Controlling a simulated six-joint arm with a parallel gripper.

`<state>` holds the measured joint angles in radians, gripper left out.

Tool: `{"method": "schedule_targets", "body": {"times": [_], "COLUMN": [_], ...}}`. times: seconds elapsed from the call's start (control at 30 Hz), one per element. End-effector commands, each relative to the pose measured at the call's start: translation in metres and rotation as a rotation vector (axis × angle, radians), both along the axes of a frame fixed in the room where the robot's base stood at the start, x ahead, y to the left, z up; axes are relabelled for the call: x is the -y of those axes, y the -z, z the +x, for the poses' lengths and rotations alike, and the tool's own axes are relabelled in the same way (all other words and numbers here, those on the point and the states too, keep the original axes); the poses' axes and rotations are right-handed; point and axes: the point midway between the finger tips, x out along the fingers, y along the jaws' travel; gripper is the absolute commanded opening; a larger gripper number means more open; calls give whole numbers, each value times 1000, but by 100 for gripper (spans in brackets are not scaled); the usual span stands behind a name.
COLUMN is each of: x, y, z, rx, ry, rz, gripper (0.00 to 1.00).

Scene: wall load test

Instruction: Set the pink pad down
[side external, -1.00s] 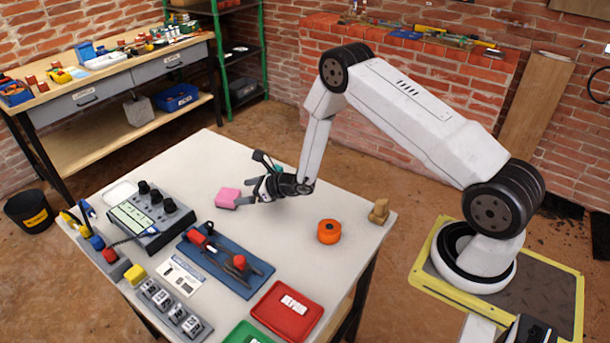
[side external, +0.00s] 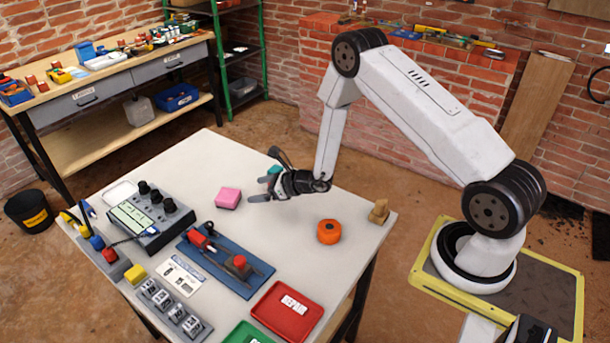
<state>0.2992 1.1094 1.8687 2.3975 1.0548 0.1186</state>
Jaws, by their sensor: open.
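The pink pad (side external: 228,198) lies on the white tabletop (side external: 290,240), toward its back left part. My gripper (side external: 257,190) is to the right of the pad, a short way off, with its fingers pointing left toward it. The fingers are apart and nothing is between them. A teal thing (side external: 274,170) shows just behind the gripper, partly hidden by it.
An orange roll (side external: 329,231) and a tan block (side external: 379,211) stand to the right. A grey meter box (side external: 150,215), a blue tool mat (side external: 225,262), a red tray (side external: 287,310) and a green tray (side external: 247,334) fill the left and front. The table's middle is clear.

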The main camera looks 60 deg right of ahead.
Motion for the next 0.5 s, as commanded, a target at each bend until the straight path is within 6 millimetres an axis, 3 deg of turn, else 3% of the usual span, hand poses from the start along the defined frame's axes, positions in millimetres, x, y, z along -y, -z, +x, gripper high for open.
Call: {"method": "schedule_targets", "body": {"times": [0.27,0.5], "x": [-5,-30], "y": [-3,-20], "z": [-1,-12], "rx": [-3,-17], "ry": [-27,-188], "rz": [-9,-71], "gripper": [100,100]}}
